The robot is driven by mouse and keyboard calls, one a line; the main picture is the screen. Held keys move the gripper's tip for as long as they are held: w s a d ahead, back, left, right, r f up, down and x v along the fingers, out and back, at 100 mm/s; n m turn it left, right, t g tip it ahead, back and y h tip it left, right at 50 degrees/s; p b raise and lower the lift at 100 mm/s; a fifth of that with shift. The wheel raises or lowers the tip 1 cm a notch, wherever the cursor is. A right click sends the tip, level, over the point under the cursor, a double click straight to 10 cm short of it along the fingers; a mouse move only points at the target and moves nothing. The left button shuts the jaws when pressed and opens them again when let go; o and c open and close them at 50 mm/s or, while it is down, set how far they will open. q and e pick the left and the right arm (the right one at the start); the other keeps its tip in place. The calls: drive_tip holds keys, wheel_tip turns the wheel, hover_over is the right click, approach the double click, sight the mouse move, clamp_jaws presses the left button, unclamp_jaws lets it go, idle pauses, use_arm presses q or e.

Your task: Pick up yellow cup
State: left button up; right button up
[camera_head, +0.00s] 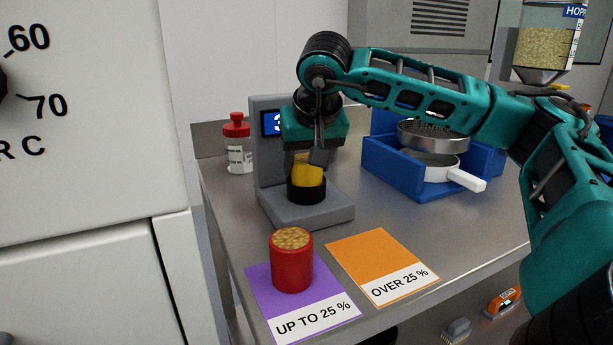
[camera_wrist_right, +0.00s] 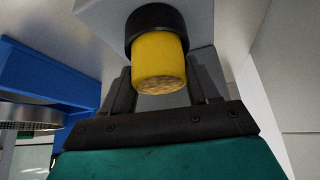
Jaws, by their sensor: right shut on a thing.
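The yellow cup (camera_head: 308,175) sits in a black round holder (camera_head: 306,191) on the grey device (camera_head: 325,213). In the right wrist view, the yellow cup (camera_wrist_right: 160,62) shows grain in its open end, and its other end is in the black holder (camera_wrist_right: 155,25). My right gripper (camera_head: 308,160) reaches down from above, its fingers on both sides of the cup and shut on it. The gripper hides part of the cup in the head view. My left gripper is not in view.
A red cup (camera_head: 291,265) of grain stands on the purple card (camera_head: 260,283). The orange card (camera_head: 370,257) is empty. A blue stand (camera_head: 392,171) with sieve and white-handled pan is right; a red-capped bottle (camera_head: 238,150) is left. A hopper (camera_head: 545,48) stands back right.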

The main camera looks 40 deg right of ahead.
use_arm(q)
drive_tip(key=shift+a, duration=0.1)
use_arm(e)
drive_tip(key=shift+c, duration=0.7)
drive_tip(key=shift+r, duration=0.1)
wheel_tip(320, 180, up, 19)
drive_tip(key=p, duration=0.5)
use_arm(q)
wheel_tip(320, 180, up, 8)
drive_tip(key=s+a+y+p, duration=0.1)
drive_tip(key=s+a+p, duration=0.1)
drive_tip(key=p, duration=0.6)
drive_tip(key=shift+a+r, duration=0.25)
use_arm(e)
wheel_tip(320, 180, up, 9)
hover_over(306, 158)
drive_tip(key=shift+d, duration=0.2)
